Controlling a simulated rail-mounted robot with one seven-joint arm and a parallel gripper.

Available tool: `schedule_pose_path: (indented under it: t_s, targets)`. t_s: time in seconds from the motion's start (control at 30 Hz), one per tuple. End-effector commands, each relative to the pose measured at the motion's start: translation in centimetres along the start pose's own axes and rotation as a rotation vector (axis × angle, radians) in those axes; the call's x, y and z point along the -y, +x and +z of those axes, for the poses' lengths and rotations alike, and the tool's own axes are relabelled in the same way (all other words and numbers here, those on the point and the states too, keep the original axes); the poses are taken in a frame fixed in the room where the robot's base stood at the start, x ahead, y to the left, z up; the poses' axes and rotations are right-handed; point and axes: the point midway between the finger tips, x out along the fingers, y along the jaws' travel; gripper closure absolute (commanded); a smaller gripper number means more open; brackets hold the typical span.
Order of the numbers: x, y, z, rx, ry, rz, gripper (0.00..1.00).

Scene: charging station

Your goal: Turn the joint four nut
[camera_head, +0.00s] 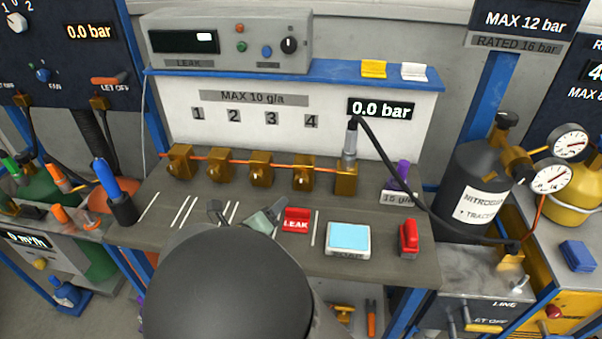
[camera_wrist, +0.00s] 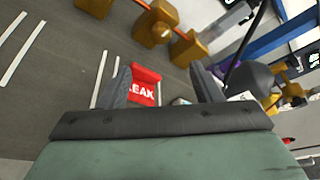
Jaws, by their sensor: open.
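The joint four nut (camera_head: 304,173) is a brass fitting on the thin copper pipe, below the label 4 (camera_head: 311,121). A brass fitting that looks like joint four also shows at the top of the wrist view (camera_wrist: 152,30). My gripper (camera_head: 248,212) is open and empty over the grey bench, in front of the row of joints and apart from them. In the wrist view its two dark fingers (camera_wrist: 160,75) stand wide apart, with the red LEAK tag visible between them. My arm hides part of the bench front.
The red LEAK tag (camera_head: 297,220), a pale blue-topped pad (camera_head: 348,238) and a red block (camera_head: 408,238) sit on the bench (camera_head: 185,235). A brass end block (camera_head: 346,178) carries a black hose. The nitrogen bottle (camera_head: 482,180) stands right. A blue-handled tool (camera_head: 105,177) stands left.

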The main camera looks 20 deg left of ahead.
Motion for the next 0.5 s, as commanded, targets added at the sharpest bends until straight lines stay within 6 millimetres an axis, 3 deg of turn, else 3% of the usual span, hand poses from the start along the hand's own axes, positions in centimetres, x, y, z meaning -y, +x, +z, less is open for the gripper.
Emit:
schedule_pose_path:
  t_s: [0.17, 0.5]
  targets:
    - [0.2, 2.8, -0.1, -0.005, 0.002, -0.005, 0.41]
    - [0.3, 10.3, -0.2, -0.007, 0.005, -0.005, 0.41]
